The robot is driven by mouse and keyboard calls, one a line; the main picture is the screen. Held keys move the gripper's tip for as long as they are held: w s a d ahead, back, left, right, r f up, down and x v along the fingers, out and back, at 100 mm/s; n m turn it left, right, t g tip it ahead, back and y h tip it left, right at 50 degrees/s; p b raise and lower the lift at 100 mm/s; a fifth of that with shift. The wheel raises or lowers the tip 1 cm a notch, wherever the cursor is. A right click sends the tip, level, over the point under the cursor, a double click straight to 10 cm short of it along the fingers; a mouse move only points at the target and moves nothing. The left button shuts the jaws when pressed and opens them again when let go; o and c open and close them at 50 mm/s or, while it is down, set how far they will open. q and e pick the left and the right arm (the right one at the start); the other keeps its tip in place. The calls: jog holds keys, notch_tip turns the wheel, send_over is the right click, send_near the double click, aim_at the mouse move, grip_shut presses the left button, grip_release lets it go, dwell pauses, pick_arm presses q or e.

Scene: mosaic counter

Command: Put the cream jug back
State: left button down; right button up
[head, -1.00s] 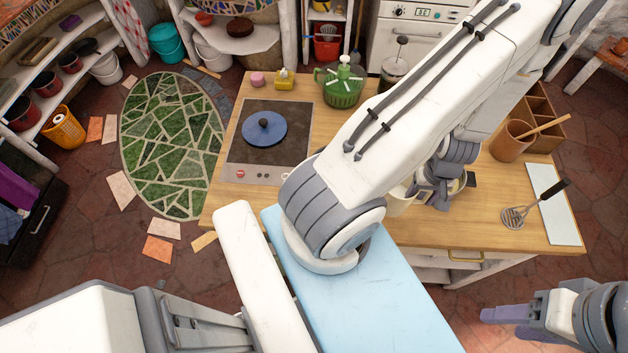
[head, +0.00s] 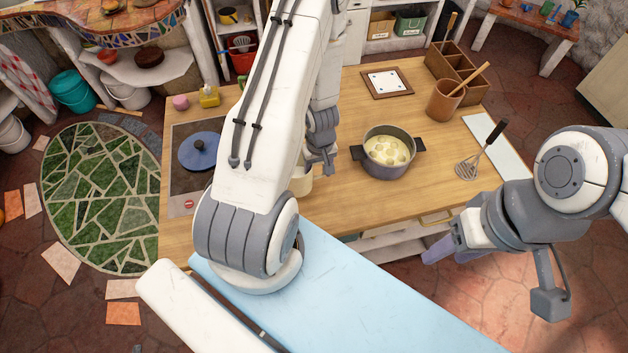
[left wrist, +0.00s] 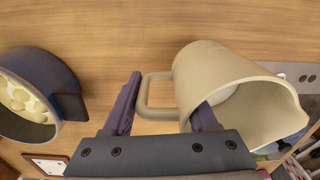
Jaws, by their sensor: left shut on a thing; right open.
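The cream jug (head: 301,181) is at the counter's front, partly hidden by my left arm in the head view. In the left wrist view the jug (left wrist: 225,85) lies across the right half, with its mouth facing the lower right and its handle between the fingers. My left gripper (left wrist: 165,112) is shut on the jug; one finger is at the rim, the other outside the handle. In the head view this gripper (head: 320,165) is mostly hidden. I cannot tell whether the jug touches the counter. My right gripper (head: 446,253) is open and empty, off the counter's front edge.
A dark pot (head: 388,152) with pale contents stands right of the jug. Behind it lies a framed tile (head: 387,83). The hob with a blue lid (head: 200,150) is left.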

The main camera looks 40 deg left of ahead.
aim_at(318, 177)
pick_arm(q)
notch_tip(318, 177, down, 4)
jog(key=b, duration=0.3)
jog(key=shift+b, duration=0.3)
jog(key=shift+r, duration=0.15)
jog(key=shift+c, duration=1)
grip_release()
jog(key=shift+f, duration=0.2)
